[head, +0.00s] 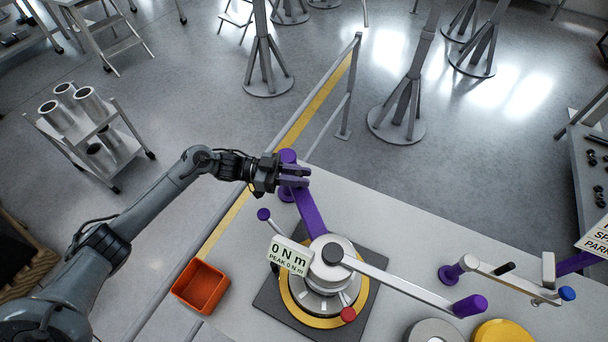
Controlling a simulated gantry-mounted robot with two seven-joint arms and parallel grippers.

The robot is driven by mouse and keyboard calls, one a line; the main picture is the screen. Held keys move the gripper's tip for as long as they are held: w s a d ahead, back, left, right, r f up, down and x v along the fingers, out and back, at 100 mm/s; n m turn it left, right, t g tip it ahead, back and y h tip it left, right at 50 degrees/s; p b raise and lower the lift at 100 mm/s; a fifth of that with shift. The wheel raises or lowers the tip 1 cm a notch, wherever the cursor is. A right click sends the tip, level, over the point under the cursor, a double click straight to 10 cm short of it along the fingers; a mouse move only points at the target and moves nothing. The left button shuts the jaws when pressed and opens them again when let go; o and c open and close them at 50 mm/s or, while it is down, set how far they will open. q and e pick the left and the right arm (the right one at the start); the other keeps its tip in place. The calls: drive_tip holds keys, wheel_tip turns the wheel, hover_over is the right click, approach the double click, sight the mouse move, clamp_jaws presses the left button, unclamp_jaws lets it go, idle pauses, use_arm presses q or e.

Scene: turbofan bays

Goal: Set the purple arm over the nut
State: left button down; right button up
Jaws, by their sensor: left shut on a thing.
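The purple arm (310,213) runs from a round purple knob (288,156) at its far end down to the grey round fixture (331,272) on the bench. My left gripper (294,176) reaches in from the left and is shut on the far end of the purple arm, just below the knob. The near end of the purple arm meets the fixture's top edge. I cannot make out the nut; the fixture's top parts may hide it. My right gripper is out of view.
A readout (289,258) shows 0 N m. A grey lever (400,284) with a purple end crosses the fixture to the right. An orange bin (201,286) stands left. Another lever assembly (510,280) and a yellow disc (502,332) lie right. A railing borders the bench.

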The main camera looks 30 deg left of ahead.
use_arm(q)
drive_tip(key=shift+s, duration=0.1)
idle(0.4)
drive_tip(key=c, duration=1.1)
unclamp_jaws()
drive_tip(key=shift+a, duration=0.1)
drive_tip(key=shift+s+a, duration=0.25)
drive_tip(key=shift+a, duration=0.3)
drive_tip(key=b+v, duration=0.2)
drive_tip(key=v, duration=0.7)
drive_tip(key=shift+a, duration=0.3)
drive_tip(key=shift+s, duration=0.2)
